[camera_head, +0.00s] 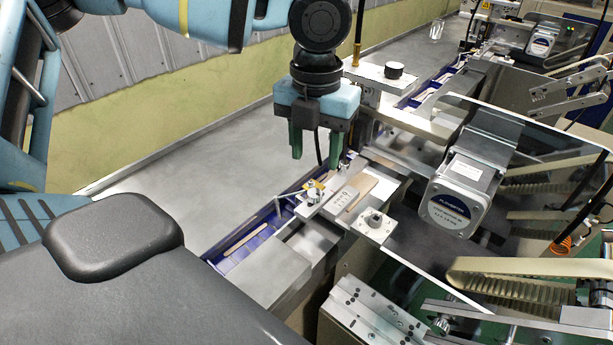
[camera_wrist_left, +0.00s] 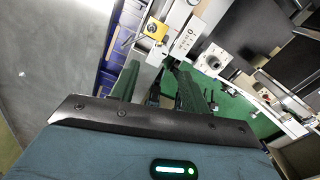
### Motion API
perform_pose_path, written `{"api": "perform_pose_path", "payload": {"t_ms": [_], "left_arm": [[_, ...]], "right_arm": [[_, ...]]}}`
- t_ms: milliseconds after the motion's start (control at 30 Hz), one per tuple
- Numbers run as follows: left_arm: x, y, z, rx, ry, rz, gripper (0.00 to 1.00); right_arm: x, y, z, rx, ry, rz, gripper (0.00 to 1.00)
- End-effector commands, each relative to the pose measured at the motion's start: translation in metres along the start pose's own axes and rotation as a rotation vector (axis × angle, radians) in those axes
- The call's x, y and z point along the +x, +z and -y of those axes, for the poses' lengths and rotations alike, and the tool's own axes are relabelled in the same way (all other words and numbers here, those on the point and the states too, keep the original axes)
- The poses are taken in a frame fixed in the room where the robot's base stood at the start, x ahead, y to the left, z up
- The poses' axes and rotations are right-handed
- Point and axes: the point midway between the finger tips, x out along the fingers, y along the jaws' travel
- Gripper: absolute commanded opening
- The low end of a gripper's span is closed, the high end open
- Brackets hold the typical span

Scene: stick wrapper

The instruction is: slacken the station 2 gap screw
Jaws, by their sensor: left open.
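My left gripper (camera_head: 316,150) hangs from the left arm with its green fingers pointing down, apart and empty, above the blue rail beside the near station plate (camera_head: 398,167). A small silver screw head (camera_head: 313,196) with a yellow tag (camera_head: 318,184) and a thin lever sits just below and in front of the fingers. I cannot tell which screw belongs to station 2.
A wooden stick (camera_head: 246,239) lies in the blue channel (camera_head: 222,263). A motor (camera_head: 462,188) and a dark clear panel (camera_head: 541,138) stand to the right. A farther station has a black knob (camera_head: 394,70). The grey bench top (camera_head: 215,165) left of the rail is clear.

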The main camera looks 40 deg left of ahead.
Motion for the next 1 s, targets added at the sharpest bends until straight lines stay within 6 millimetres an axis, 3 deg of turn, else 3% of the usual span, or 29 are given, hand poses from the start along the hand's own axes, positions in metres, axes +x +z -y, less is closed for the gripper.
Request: {"api": "perform_pose_path", "payload": {"t_ms": [167,600,1000], "left_arm": [[0.013,-0.001,0.0,0.0,0.002,-0.002,0.46],[0.07,-0.001,0.0,0.001,0.001,0.001,0.46],[0.078,0.0,0.0,0.0,0.0,0.0,0.45]], "right_arm": [[-0.001,-0.003,-0.004,-0.012,0.001,-0.004,0.36],[-0.003,-0.014,-0.007,-0.025,0.005,-0.025,0.36],[-0.003,-0.014,-0.005,-0.016,0.006,-0.025,0.36]]}}
